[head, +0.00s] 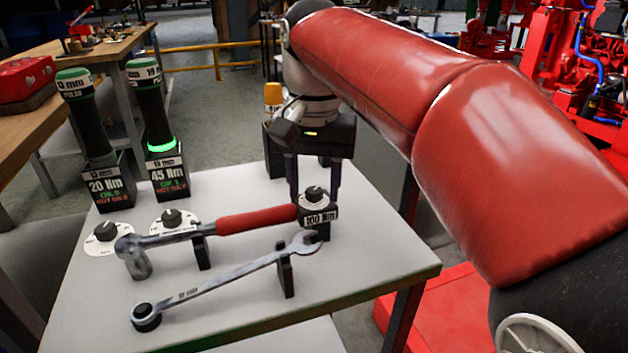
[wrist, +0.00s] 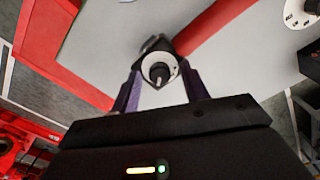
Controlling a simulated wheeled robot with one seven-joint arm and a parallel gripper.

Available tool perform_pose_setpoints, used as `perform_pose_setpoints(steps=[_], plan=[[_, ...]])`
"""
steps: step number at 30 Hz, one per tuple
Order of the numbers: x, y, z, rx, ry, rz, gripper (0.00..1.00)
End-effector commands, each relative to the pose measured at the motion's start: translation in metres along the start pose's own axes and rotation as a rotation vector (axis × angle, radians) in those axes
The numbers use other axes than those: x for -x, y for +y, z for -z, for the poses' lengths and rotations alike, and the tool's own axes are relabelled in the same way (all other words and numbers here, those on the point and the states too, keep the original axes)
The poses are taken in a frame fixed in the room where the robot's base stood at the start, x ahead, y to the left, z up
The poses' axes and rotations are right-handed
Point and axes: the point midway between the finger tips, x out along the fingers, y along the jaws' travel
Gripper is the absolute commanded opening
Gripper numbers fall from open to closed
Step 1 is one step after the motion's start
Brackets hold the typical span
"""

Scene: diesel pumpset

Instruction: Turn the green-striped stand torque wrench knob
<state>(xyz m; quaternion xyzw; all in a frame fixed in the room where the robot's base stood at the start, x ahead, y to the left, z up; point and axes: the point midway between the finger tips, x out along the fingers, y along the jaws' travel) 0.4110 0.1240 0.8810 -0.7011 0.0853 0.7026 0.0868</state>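A black knob (head: 314,193) on a white dial sits on a small dark block labelled 100 Nm (head: 319,216), at the end of the red-handled torque wrench (head: 258,220). The same knob shows in the wrist view (wrist: 159,74), with a white pointer mark. My gripper (head: 315,196) reaches down over it from behind. Its two dark fingers stand on either side of the knob, apart from it, as the wrist view (wrist: 161,82) also shows. The gripper is open and empty. A green stripe runs along the table edge (head: 390,284); no green stripe is clear on the block itself.
Two other dial knobs (head: 106,231) (head: 171,217) lie on the white table (head: 225,290). A combination wrench (head: 220,280) rests in front. Two upright black tools, 20 Nm (head: 103,180) and 45 Nm (head: 166,170), stand at the back left; the 45 Nm one has a glowing green ring.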

Motion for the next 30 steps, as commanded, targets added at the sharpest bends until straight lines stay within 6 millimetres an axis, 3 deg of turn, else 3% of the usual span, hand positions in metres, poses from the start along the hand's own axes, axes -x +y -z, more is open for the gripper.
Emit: perform_pose_setpoints(steps=[10, 21, 30], plan=[[0.004, 0.0, 0.001, 0.0, 0.001, 0.001, 0.45], [0.06, -0.001, 0.001, 0.0, 0.001, 0.001, 0.45], [0.078, 0.0, 0.0, 0.0, 0.0, 0.0, 0.45]])
